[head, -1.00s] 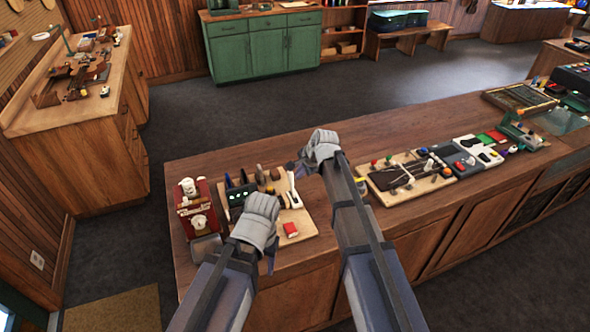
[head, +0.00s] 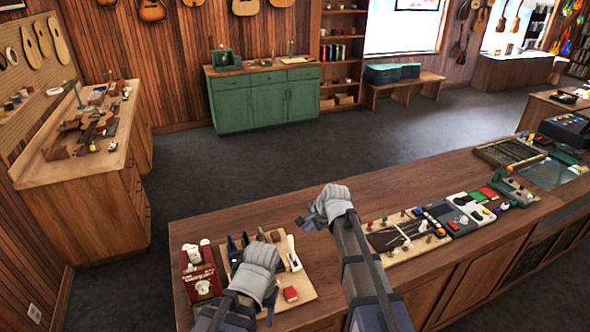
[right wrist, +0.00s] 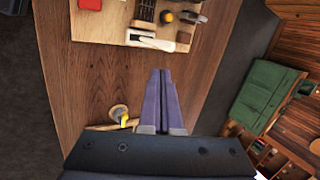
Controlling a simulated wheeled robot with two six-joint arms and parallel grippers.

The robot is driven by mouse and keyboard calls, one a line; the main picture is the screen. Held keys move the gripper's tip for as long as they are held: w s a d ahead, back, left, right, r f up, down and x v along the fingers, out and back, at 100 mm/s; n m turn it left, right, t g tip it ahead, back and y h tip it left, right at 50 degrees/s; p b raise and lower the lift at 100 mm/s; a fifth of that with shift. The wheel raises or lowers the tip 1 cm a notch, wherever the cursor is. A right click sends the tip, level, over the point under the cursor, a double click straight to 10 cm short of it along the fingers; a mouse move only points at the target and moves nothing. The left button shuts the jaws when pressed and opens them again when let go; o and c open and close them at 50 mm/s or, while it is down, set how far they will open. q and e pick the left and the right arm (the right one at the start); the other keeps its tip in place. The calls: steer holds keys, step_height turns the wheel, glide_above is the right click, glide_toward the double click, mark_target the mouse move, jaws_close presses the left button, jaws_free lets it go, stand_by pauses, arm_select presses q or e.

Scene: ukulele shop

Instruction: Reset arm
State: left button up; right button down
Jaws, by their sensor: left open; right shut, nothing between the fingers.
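My left gripper (head: 268,308) hangs over the front of the light wooden tool board (head: 308,292) at the left end of the counter. Its fingers are mostly hidden behind its own wrist, and it appears to hold nothing. My right gripper (head: 306,224) is above the counter, right of the tool board, with its fingers pointing left. In the right wrist view its two purple fingers (right wrist: 161,100) are pressed together with nothing between them, over bare counter wood.
The wooden counter (head: 400,190) runs to the right. A red box (head: 200,285) stands left of the tool board. A red block (head: 290,294) lies on the board. A second board with tools (head: 408,236) lies right of my right arm. The counter's back strip is clear.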

steer(key=s+a+f+n+g+h+b, duration=0.1)
steer(key=s+f+n+g+h+b, duration=0.1)
steer(key=s+f+n+b, duration=0.6)
steer(key=s+a+f+n+g+h+b, duration=0.2)
steer(key=s+f+n+b, duration=0.6)
steer(key=s, duration=1.1)
step_height(320, 180, down, 6)
steer(key=g+b, duration=0.1)
steer(key=b, duration=0.2)
steer(key=shift+s+r+n, duration=0.25)
steer(key=shift+s+n, duration=0.05)
steer(key=shift+s, duration=0.1)
steer(key=shift+a, duration=0.15)
